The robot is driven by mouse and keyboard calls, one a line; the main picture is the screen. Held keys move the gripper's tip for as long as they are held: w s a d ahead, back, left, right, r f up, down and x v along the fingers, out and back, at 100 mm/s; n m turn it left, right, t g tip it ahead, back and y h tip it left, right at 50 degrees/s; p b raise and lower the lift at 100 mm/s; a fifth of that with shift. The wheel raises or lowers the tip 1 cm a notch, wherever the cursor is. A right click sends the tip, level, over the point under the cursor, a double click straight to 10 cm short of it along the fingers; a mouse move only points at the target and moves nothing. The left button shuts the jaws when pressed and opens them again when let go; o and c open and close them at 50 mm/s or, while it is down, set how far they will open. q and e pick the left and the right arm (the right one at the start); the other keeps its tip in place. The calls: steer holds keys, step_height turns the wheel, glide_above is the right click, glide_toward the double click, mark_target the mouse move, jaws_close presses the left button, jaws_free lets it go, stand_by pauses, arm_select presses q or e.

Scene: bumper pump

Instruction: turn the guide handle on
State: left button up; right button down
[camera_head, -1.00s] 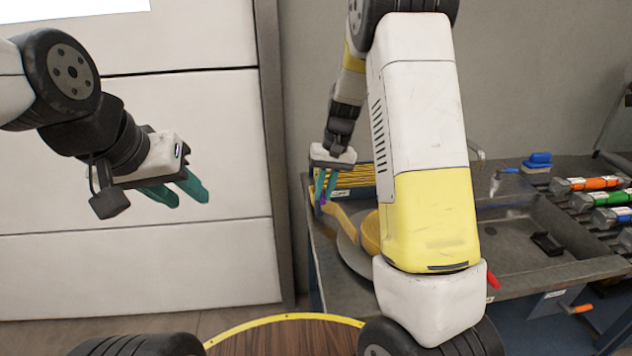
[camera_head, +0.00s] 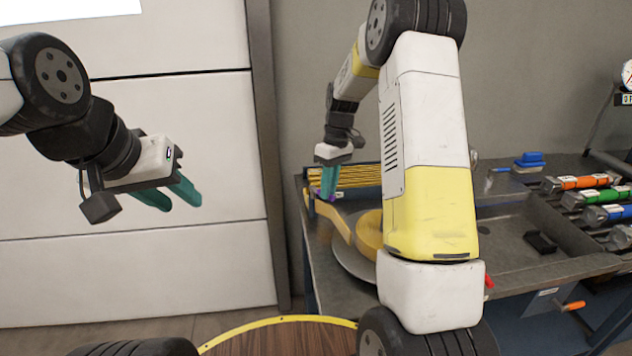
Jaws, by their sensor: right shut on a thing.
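My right gripper (camera_head: 328,184) reaches down at the left end of the workbench. Its teal fingers are shut on a small purple part (camera_head: 333,197), probably the guide handle, mostly hidden by the fingers. The purple part sits beside the yellow strip (camera_head: 341,222) that runs to a yellow coil (camera_head: 369,236) on a round grey plate. My own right arm covers part of the coil and plate. My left gripper (camera_head: 174,198) is open and empty, in front of the white wall panel, far from the bench.
Behind the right gripper is a bundle of yellow rods (camera_head: 358,177). The bench (camera_head: 500,255) carries a sunken tray with a black block (camera_head: 540,242), a blue object (camera_head: 529,160) and a rack of coloured-handled tools (camera_head: 590,197) at the right. An orange handle (camera_head: 573,306) sticks out at the front.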

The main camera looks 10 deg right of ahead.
steer(key=shift+w+d+n+g+h, duration=0.2)
steer(key=shift+w+n, duration=0.5)
steer(key=shift+n, duration=0.9)
steer(key=shift+w+d+n+g+h, duration=0.1)
steer(key=shift+w+d+n+h, duration=0.25)
steer(key=shift+w+n, duration=0.85)
steer(key=shift+w+d+n+g+h, duration=0.1)
steer(key=shift+w+d+n+h, duration=0.15)
steer(key=shift+n, duration=1.75)
steer(key=shift+r, duration=0.1)
steer(key=c, duration=1.4)
jaws_free()
steer(key=r, duration=0.2)
steer(key=w+r, duration=0.1)
steer(key=r, duration=0.4)
steer(key=shift+w+r, duration=0.3)
